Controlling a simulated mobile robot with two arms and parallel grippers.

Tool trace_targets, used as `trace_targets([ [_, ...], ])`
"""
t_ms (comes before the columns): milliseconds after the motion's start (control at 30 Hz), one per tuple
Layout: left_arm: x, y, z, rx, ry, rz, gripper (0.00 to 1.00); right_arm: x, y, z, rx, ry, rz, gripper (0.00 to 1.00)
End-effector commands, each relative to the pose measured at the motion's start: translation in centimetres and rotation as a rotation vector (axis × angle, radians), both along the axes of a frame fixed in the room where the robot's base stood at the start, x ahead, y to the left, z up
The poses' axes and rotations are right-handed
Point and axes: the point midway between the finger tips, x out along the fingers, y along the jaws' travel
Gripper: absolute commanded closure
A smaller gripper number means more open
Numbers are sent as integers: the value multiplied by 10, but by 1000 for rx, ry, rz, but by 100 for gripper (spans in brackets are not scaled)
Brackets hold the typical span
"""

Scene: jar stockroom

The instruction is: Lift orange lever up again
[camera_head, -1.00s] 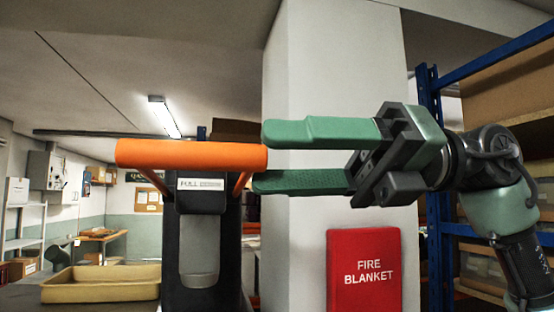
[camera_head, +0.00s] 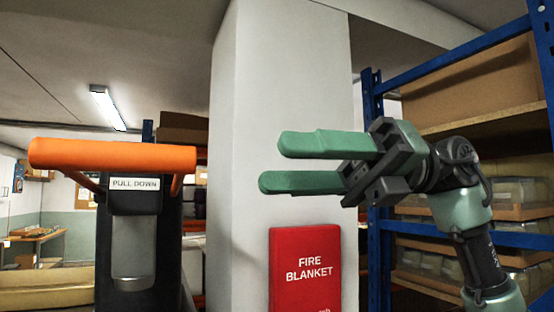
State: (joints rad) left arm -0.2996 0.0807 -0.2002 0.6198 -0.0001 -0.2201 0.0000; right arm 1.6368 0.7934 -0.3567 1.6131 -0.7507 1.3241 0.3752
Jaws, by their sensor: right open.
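The orange lever (camera_head: 112,155) is a thick horizontal bar on two orange arms at the top of a black machine (camera_head: 120,240). A label below the bar reads "PULL DOWN". The bar is up, above the machine's body. My right gripper (camera_head: 270,163) is to the right of the lever, with its two green fingers pointing left toward it. The fingers are apart with nothing between them, and a clear gap separates their tips from the bar's right end. My left gripper is not in view.
A white pillar (camera_head: 240,120) stands behind my right gripper, with a red fire blanket box (camera_head: 305,268) on it. A blue-framed shelf (camera_head: 376,230) with boxes stands at the right. A yellowish tray (camera_head: 45,290) is left of the machine.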

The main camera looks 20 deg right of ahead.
Motion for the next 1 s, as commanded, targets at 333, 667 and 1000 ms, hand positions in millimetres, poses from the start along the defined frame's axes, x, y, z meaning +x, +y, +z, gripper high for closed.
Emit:
trace_targets([
  [333,0,-2,2,-2,0,1,7,0,-15,-1,-1,1,0,55],
  [667,-1,-2,6,-2,0,1,7,0,-15,1,-1,1,0,55],
  [1000,0,-1,5,-2,0,1,7,0,-15,0,0,0,1,55],
])
